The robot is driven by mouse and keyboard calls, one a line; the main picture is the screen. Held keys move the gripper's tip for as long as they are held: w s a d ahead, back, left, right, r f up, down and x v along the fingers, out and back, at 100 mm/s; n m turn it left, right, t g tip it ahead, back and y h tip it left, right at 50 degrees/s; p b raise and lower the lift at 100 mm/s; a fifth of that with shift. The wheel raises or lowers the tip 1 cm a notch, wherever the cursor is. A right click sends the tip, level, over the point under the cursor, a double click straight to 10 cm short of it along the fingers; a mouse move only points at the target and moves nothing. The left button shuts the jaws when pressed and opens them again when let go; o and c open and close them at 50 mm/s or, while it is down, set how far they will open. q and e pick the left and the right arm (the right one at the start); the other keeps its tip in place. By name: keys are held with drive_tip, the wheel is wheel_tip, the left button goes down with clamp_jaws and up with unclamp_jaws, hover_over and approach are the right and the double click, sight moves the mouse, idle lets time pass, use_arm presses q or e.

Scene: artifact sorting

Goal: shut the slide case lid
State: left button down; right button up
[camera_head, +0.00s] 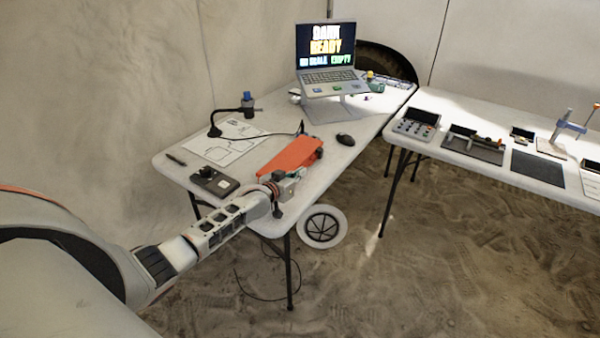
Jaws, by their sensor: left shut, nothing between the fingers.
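An orange-red panel (290,156), which looks like the slide case lid, is near the front edge of the left table. It appears tilted, with a dark part along its right end. The rest of the case is hidden or too small to tell. My left gripper (291,174) is shut and empty at the near lower side of the panel, and it covers part of that side. I cannot tell whether it touches the panel. My right gripper is not in view.
A black device (214,181) sits left of my left arm on the left table (182,170). A paper sheet (225,142), a lamp-like stand (214,131), a mouse (345,139) and a laptop (326,75) lie beyond. The right table (440,100) holds trays and tools.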

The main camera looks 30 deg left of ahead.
use_arm(q)
drive_tip(key=shift+s+f, duration=0.1)
drive_tip(key=shift+f, duration=0.05)
drive_tip(key=shift+d+r+p, duration=0.1)
drive_tip(key=shift+r+p, duration=0.45)
drive_tip(key=shift+p, duration=0.05)
drive_tip(key=s+r+p, duration=0.4)
drive_tip(key=s+r, duration=0.2)
drive_tip(key=s, duration=0.4)
drive_tip(key=s+d+f+m+g+h, duration=0.1)
drive_tip(key=s+d+f+m+g, duration=0.1)
drive_tip(key=s+d+f, duration=1)
drive_tip(key=s+d+f+g, duration=0.1)
drive_tip(key=s+d+f, duration=0.1)
drive_tip(key=s, duration=0.5)
drive_tip(key=s+d+f+m+g, duration=0.1)
drive_tip(key=s+d+f, duration=0.1)
drive_tip(key=s+d, duration=0.2)
drive_tip(key=s+d+f+m, duration=0.1)
drive_tip(key=s+d+f, duration=0.1)
drive_tip(key=s, duration=0.8)
drive_tip(key=shift+d+g, duration=0.4)
drive_tip(key=shift+d, duration=0.1)
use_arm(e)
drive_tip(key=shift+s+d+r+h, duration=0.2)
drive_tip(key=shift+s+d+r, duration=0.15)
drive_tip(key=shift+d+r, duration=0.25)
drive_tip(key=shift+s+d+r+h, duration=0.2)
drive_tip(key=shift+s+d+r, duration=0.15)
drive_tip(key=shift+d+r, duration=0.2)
